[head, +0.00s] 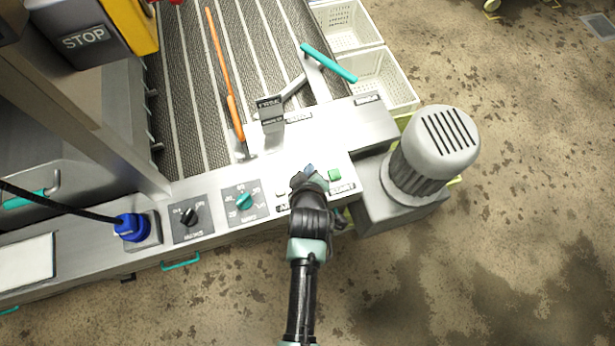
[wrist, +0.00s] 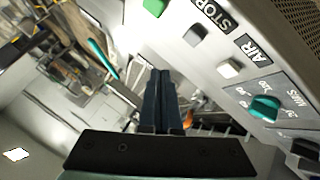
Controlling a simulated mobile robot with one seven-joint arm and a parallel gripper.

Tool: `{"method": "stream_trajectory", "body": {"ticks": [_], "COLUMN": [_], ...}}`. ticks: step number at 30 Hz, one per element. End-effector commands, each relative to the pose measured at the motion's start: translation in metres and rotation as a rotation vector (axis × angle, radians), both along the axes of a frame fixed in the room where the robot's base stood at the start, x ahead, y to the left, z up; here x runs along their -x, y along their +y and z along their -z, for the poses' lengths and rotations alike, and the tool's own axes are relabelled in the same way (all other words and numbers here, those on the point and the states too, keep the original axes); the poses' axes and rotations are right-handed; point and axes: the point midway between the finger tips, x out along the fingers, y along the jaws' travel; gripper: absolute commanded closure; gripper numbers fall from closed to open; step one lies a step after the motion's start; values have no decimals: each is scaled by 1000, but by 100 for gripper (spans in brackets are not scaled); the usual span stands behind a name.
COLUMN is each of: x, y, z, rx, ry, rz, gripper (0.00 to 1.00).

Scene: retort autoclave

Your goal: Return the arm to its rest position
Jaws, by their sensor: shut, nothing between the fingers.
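My gripper (head: 309,174) is at the end of my arm, which reaches up from the bottom middle of the head view. It is over the front control panel (head: 215,222), near a green button (head: 335,175). In the wrist view the two dark fingers of my gripper (wrist: 160,75) lie together with nothing between them. The wrist view also shows the green button (wrist: 155,7), a dark button (wrist: 195,33), a white button (wrist: 229,68) and a teal knob (wrist: 265,108). I cannot tell whether my gripper touches the panel.
A grey motor (head: 440,145) stands right of my gripper. A teal-handled lever (head: 328,62) and an orange rod (head: 224,75) are beyond the panel. A blue plug (head: 131,227) with a black cable is at left. White crates (head: 385,80) stand behind. The floor at lower right is clear.

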Motion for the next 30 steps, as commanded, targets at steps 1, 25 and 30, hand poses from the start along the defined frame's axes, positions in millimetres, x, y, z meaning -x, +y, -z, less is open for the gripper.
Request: {"method": "stream_trajectory", "body": {"ticks": [1,25,30], "x": [0,-18,-71], "y": [0,-6,-22], "z": [1,-25,-119], "rx": [0,-5,-46], "ry": [0,-57,-253], "rz": [0,17,75], "gripper": [100,100,100]}}
